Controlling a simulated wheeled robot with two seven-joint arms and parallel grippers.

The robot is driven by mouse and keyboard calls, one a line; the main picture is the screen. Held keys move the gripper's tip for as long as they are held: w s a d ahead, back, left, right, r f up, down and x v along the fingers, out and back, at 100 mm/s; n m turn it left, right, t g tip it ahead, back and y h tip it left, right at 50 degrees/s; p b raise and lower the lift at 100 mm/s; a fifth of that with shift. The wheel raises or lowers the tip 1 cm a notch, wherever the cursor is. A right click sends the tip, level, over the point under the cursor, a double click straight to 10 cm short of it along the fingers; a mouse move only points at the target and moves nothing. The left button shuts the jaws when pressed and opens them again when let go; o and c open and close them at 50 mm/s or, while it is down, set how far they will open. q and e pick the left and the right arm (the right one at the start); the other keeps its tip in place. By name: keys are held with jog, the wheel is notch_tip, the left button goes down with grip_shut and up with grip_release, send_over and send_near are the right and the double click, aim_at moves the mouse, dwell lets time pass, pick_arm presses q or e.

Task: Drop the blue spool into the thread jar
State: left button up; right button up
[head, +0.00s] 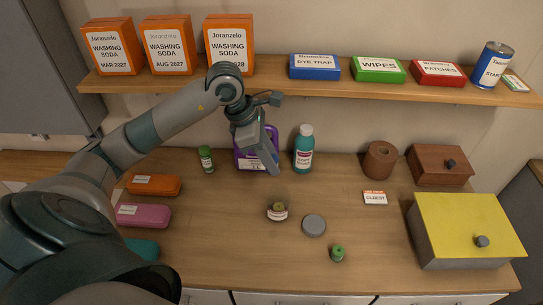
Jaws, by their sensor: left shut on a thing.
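My left gripper (268,160) hangs above the counter in front of a purple jug, its fingers shut. What it grips is mostly hidden by the fingers; I see no blue spool lying on the counter, and the held thing is taken to be it. A small labelled jar (278,212), with something olive showing at its top, stands on the counter below and slightly right of the gripper, apart from it. A grey round lid (314,226) lies to the jar's right. A green spool (337,253) sits nearer the front edge. My right gripper is not in view.
The purple jug (243,158), a teal bottle (304,150) and a green-capped bottle (206,159) stand at the back. A brown pot (380,160), a wooden box (440,166) and a yellow-topped box (465,230) occupy the right. A shelf (270,88) runs above.

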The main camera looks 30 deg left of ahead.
pick_arm(q)
jog(key=shift+f, duration=0.1)
jog(key=shift+f+b, duration=0.75)
jog(key=shift+f, duration=1.2)
jog(key=shift+f+b, duration=0.3)
jog(key=shift+f, duration=0.65)
jog(key=o, duration=1.1)
